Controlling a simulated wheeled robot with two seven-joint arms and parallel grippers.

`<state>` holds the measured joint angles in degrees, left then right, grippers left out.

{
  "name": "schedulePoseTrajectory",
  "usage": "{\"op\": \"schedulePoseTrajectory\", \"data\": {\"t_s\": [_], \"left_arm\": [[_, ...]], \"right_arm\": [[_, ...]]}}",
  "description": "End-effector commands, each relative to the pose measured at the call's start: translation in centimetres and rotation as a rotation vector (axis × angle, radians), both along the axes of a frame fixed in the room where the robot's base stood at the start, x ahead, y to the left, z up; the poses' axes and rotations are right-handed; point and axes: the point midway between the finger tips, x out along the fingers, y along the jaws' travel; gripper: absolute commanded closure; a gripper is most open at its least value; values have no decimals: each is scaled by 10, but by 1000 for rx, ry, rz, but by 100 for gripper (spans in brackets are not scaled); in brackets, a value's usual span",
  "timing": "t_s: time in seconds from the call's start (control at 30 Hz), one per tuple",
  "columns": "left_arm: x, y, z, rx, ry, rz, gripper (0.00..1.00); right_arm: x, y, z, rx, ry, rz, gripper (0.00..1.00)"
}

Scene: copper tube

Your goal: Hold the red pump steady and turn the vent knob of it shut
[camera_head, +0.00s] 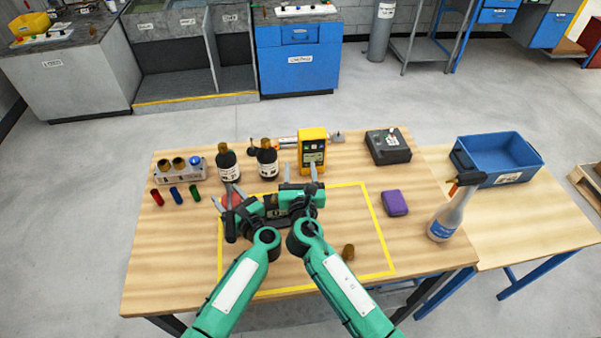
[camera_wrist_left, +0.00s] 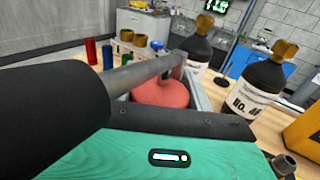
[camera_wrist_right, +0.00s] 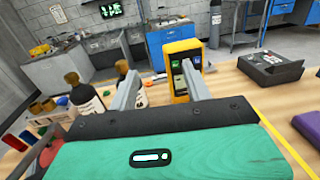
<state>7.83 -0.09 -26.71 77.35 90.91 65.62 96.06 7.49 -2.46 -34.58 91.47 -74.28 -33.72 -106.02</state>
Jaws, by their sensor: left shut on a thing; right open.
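The red pump (camera_head: 232,200) sits on the table near the left side of the yellow taped outline, mostly covered by my left gripper. In the left wrist view its rounded red body (camera_wrist_left: 160,93) lies between the fingers. My left gripper (camera_head: 228,196) is shut on it. In the right wrist view a red part (camera_wrist_right: 47,152) shows at the left edge. My right gripper (camera_head: 300,172) is open and empty, to the right of the pump, with its fingers pointing toward the yellow meter. I cannot make out the vent knob in any view.
Dark bottles (camera_head: 267,162) and a yellow meter (camera_head: 312,149) stand just behind the grippers. A capped rack (camera_head: 180,170), a black box (camera_head: 388,147), a purple block (camera_head: 394,203), a spray bottle (camera_head: 447,216) and a blue bin (camera_head: 497,158) surround them.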

Motion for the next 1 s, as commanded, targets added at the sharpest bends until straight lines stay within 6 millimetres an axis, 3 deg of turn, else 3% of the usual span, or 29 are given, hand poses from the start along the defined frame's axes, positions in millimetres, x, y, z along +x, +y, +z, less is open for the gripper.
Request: {"op": "schedulePoseTrajectory", "data": {"t_s": [0.17, 0.4, 0.6, 0.8, 1.0], "left_arm": [[0, 0, 0, -1, 1, 0, 100], [0, 0, 0, -1, 1, 0, 100], [0, 0, 0, -1, 1, 0, 100], [0, 0, 0, -1, 0, 0, 100], [0, 0, 0, -1, 0, 0, 100]], "right_arm": [[7, 22, 21, 45, -61, 97, 51], [9, 102, 81, 186, -178, 501, 51], [-11, 163, 107, 242, -117, 881, 51], [-38, 200, 102, 211, 104, 1188, 51], [-57, 206, 77, 103, 449, 1345, 51]]}}
